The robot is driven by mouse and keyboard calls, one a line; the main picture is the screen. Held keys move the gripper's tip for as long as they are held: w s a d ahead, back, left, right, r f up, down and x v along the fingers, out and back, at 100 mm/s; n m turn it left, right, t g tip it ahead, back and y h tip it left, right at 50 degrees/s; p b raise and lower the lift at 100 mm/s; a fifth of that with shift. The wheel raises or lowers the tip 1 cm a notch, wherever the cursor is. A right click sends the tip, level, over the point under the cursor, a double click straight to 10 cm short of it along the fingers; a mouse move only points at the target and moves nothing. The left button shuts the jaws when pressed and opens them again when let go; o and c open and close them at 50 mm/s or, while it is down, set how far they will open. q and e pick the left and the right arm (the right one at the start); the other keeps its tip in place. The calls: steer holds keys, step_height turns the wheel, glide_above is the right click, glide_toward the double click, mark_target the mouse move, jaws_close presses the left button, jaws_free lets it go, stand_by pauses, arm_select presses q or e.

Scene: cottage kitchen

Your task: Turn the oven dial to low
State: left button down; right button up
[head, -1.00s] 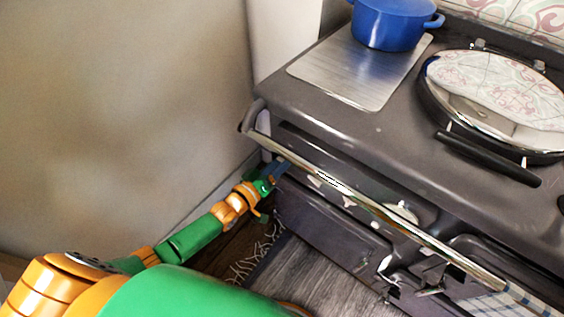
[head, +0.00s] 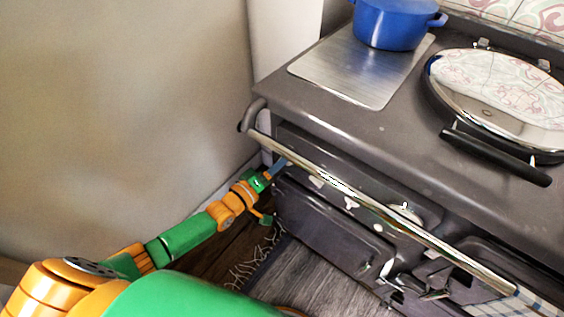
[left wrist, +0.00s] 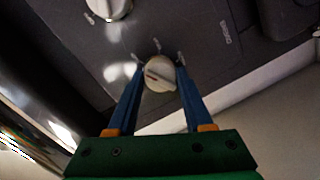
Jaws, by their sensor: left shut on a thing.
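The oven dial (left wrist: 159,74) is a round pale knob with a red mark on the dark stove front, in the left wrist view. My left gripper (left wrist: 159,80) has its two blue fingers on either side of the dial and is shut on it. In the head view my left gripper (head: 276,167) reaches under the chrome rail at the stove's left end, and the dial is hidden there. Small pale marks surround the dial, too small to read. My right gripper is not in view.
A second pale knob (left wrist: 108,6) is on the same panel. The chrome rail (head: 350,191) runs along the stove front above my left gripper. A blue pot (head: 392,24) stands on the stove top. The wall (head: 120,90) is close on the left.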

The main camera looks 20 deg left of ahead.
arm_select(q)
steer(key=shift+r, duration=0.1)
steer(key=shift+c, duration=1.6)
jaws_free()
steer(key=p+v, duration=0.1)
steer(key=v, duration=0.6)
steer(key=shift+a, duration=0.15)
steer(key=s+a+f+m+g+y+p, duration=0.2)
steer(key=s+f+g+p, duration=0.1)
steer(key=s+f, duration=0.3)
steer(key=s+a+f+m+g+y+p, duration=0.2)
steer(key=s+f+m+g+y, duration=0.1)
steer(key=f, duration=0.5)
steer(key=s+d+f+m+g+p, duration=0.1)
steer(key=s+f+g, duration=0.3)
steer(key=s, duration=0.7)
steer(key=s+d+f+m+g+y+p, duration=0.1)
steer(key=s+f+m+g, duration=0.3)
steer(key=s, duration=0.8)
steer(key=shift+s+f+m+g+y+p, duration=0.3)
steer(key=shift+f+p, duration=0.2)
